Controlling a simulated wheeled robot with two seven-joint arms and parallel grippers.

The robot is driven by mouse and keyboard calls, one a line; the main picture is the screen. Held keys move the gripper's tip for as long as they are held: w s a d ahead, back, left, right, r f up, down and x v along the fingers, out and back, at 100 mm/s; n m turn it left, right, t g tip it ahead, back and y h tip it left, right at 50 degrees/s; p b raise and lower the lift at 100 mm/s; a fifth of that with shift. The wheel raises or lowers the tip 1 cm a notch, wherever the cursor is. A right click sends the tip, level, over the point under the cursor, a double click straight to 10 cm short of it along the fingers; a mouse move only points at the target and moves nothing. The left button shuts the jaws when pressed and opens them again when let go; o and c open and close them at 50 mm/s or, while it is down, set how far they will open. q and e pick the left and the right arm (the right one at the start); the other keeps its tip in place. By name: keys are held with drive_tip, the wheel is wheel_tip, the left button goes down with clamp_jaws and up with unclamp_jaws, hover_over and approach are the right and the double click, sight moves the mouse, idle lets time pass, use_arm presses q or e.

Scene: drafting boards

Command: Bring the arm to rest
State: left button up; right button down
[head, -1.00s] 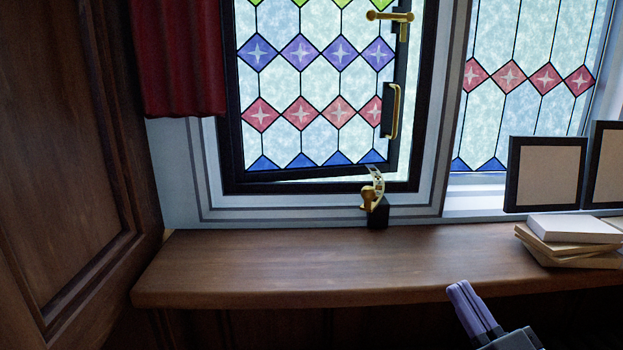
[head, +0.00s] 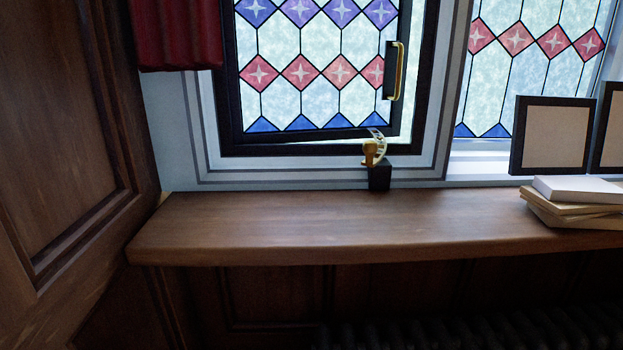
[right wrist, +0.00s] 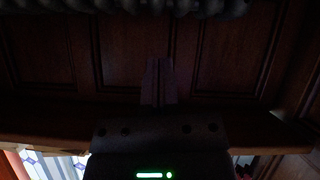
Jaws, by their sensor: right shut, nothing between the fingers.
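My right gripper (right wrist: 158,82) shows in the right wrist view, shut and empty, with its fingers together. It is in front of dark wood panelling below the sill, and that view is dim. No gripper shows in the head view now, and my left gripper is in neither view. The stained-glass window (head: 318,98) in a black frame stands slightly open behind the sill, with a brass handle (head: 398,72). A brass fitting (head: 372,152) with a curved, pierced strip sits on a small black block (head: 379,177) at the back of the sill.
The wooden sill (head: 300,230) is mostly clear. Books (head: 575,205) and dark picture frames (head: 550,135) stand at its right. A wooden panel (head: 50,130) stands at the left beside a red curtain (head: 175,35). A dark ribbed radiator (head: 480,325) is below the sill.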

drive_tip(key=s+a+f+g+b, duration=0.1)
drive_tip(key=s+f+g, duration=0.2)
drive_tip(key=s+f, duration=0.4)
drive_tip(key=s+f+g+b, duration=0.1)
drive_tip(key=s+f+g, duration=0.1)
drive_tip(key=s+f, duration=0.5)
drive_tip(key=s+a+f+g+b, duration=0.1)
drive_tip(key=s+f+g, duration=0.2)
drive_tip(key=s+f, duration=0.3)
drive_tip(key=s+a+f+g+b, duration=0.1)
drive_tip(key=s+a+f+g, duration=0.1)
drive_tip(key=s+f, duration=0.4)
drive_tip(key=s+g, duration=0.1)
drive_tip(key=s, duration=0.4)
drive_tip(key=shift+s, duration=0.35)
